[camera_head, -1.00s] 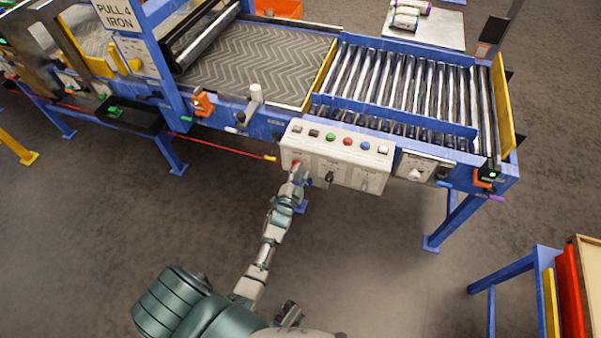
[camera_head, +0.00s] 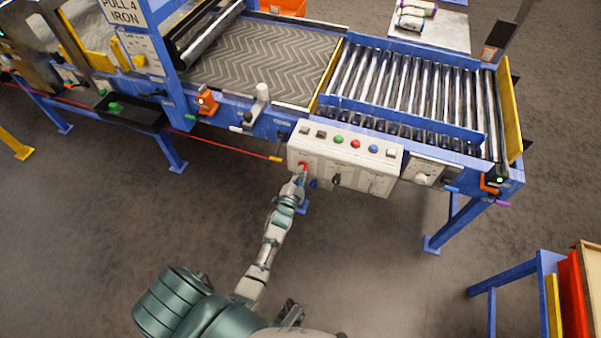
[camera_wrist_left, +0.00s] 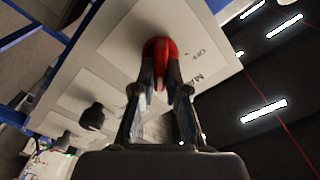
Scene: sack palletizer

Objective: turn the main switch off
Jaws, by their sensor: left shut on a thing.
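The main switch (camera_head: 303,166) is a red knob on the left part of a pale control box (camera_head: 352,160) fixed to the conveyor's front. It also shows in the left wrist view (camera_wrist_left: 159,47), where "OFF" and part of another word are printed beside it. My left gripper (camera_head: 300,178) reaches the box from below. In the left wrist view its two fingers (camera_wrist_left: 160,80) are shut on the red knob, one on each side. The fingertips hide part of the knob. My right gripper is not in clear view.
The box top carries several buttons, including a red one (camera_head: 356,143). A black knob (camera_head: 336,179) sits right of the switch and shows in the wrist view (camera_wrist_left: 92,117). The roller conveyor (camera_head: 410,90) stands behind. The floor in front is clear.

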